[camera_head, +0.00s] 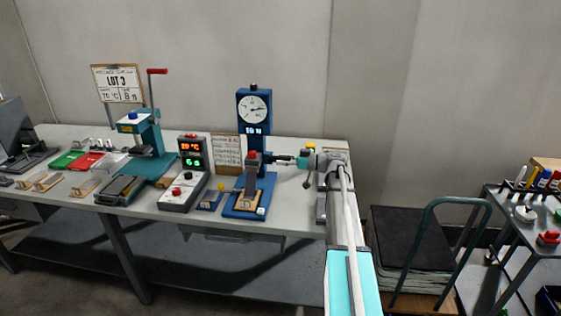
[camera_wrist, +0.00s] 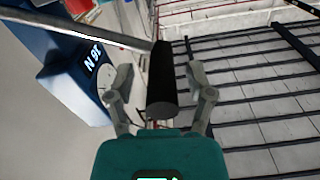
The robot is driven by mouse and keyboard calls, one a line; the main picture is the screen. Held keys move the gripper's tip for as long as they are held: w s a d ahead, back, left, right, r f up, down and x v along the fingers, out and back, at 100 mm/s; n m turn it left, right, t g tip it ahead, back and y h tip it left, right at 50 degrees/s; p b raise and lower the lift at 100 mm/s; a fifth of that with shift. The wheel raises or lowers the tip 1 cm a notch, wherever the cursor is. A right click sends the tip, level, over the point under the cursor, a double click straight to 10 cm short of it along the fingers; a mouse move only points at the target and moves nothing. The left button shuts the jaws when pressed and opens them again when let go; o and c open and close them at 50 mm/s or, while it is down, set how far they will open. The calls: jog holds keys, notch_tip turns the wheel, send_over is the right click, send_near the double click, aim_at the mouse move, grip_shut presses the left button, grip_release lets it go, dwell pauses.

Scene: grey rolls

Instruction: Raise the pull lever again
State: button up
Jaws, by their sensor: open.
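The blue pull tester (camera_head: 254,104) stands on the bench with a round dial and a small lit display; part of it is at the upper left of the wrist view (camera_wrist: 75,75). Its pull lever is a grey rod (camera_wrist: 85,32) ending in a black grip (camera_wrist: 161,85). In the head view the dark grip (camera_head: 283,158) points right, roughly level. My gripper (camera_head: 294,160) is at the grip, right of the tester. In the wrist view my gripper (camera_wrist: 162,92) is open, with one finger on each side of the grip. Gaps show between fingers and grip.
A controller box (camera_head: 186,178) with lit displays and a teal press (camera_head: 148,145) with a red-handled lever (camera_head: 157,72) stand left of the tester. A notice board (camera_head: 226,155) stands behind. A cart (camera_head: 413,240) and a tool table (camera_head: 525,225) are at the right.

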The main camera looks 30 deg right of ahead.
grip_shut()
jog(key=shift+s+a, duration=0.1)
jog(key=shift+a, duration=0.15)
jog(key=shift+d, duration=0.15)
jog(key=shift+w+r, duration=0.15)
jog(key=shift+w, duration=0.05)
